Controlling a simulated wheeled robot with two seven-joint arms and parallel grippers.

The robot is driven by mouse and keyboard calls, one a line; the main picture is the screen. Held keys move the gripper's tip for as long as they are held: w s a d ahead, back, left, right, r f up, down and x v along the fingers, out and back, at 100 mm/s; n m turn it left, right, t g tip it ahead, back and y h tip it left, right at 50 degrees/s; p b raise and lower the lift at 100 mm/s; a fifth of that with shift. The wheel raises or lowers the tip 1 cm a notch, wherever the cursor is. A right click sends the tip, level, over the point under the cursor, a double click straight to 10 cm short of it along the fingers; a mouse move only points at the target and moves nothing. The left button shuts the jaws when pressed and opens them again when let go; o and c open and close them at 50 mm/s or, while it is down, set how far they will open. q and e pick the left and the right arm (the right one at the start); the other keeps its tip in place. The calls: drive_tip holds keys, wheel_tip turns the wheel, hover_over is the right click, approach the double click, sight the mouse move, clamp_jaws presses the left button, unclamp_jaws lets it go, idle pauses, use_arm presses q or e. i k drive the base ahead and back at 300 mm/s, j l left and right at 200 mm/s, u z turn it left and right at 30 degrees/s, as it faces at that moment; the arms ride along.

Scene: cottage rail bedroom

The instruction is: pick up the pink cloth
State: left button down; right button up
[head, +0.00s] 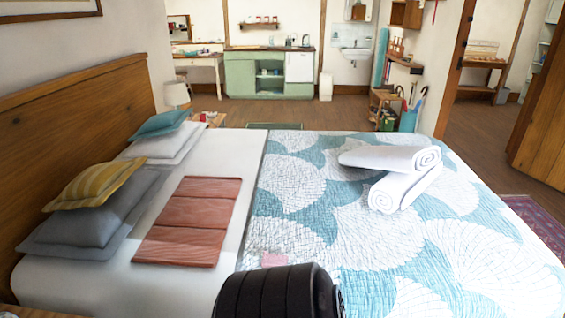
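A small pink cloth (273,259) lies flat on the bed near the front, at the edge of the blue and white quilt (310,225). It sits just beyond a dark ribbed part of my own body that fills the bottom middle of the head view, and its nearer side may be partly hidden there. Neither of my grippers shows in the head view.
A larger folded reddish-pink blanket (190,221) lies on the white sheet. Pillows, one of them yellow striped (95,185), rest by the wooden headboard (60,130). White rolled towels (405,175) lie on the quilt. The quilt around the cloth is clear.

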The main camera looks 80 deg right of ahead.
sight(268, 260)
drive_tip(key=z, duration=2.65)
drive_tip(key=i+j+z, duration=0.1)
drive_tip(key=i+j, duration=0.05)
drive_tip(key=j, duration=0.1)
